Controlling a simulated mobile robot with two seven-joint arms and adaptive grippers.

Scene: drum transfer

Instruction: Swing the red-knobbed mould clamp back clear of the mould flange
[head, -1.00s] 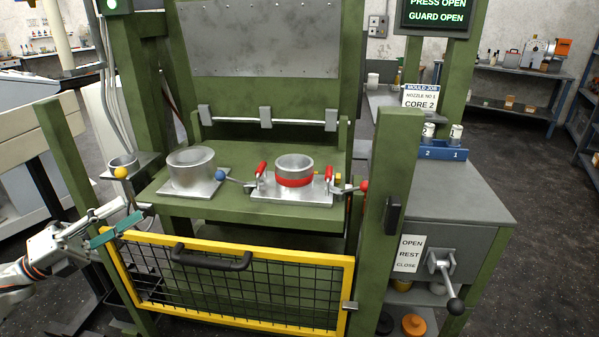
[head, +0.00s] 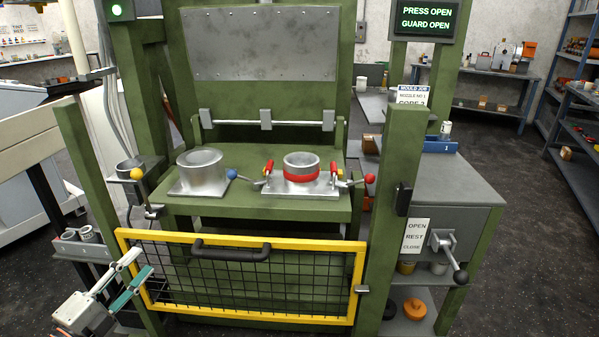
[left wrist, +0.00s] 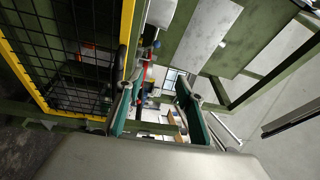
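The red-knobbed mould clamp (head: 369,178) is at the right of the red-banded mould (head: 301,177) on the green press table. Its arm points toward the mould flange (head: 300,189); whether it overlaps the flange is too small to tell. A blue-knobbed clamp (head: 231,174) is on the mould's left. Red upright handles (head: 334,168) stand at both sides of the mould. My left gripper (head: 145,261) is at the left end of the yellow guard, well left of and below the clamp. Its fingers are apart and empty in the left wrist view (left wrist: 158,98). My right gripper is not in view.
The yellow-framed mesh guard (head: 240,318) stands low in front of the press. A green post (head: 390,190) rises just right of the red knob. A plain metal mould (head: 200,173) sits left on the table. A yellow knob (head: 137,174) is near the left post. Space above the table front is clear.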

